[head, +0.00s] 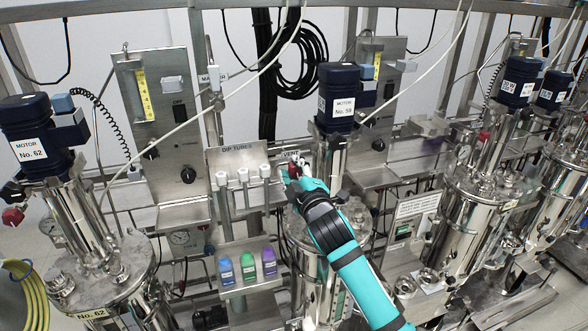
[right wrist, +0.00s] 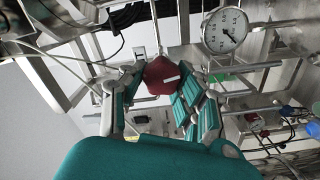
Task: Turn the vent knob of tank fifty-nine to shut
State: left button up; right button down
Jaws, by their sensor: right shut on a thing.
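My right gripper (head: 297,175) reaches up from the lower right in the head view to a small red vent knob (head: 293,169) just under the VENT label (head: 291,154). My left gripper is not in view.
A pressure gauge (right wrist: 225,31) and pipes are close to the gripper in the right wrist view. Dip tubes (head: 243,175) stand just left of the gripper. Coloured bottles (head: 248,267) sit on a shelf below. Tank No. 62 (head: 95,270) is at the left.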

jog(key=shift+m, duration=1.2)
jog(key=c, duration=0.9)
grip_release()
jog(key=shift+s+d, duration=0.1)
jog(key=v, duration=1.1)
jog(key=shift+s+d, duration=0.1)
jog(key=shift+s, duration=0.25)
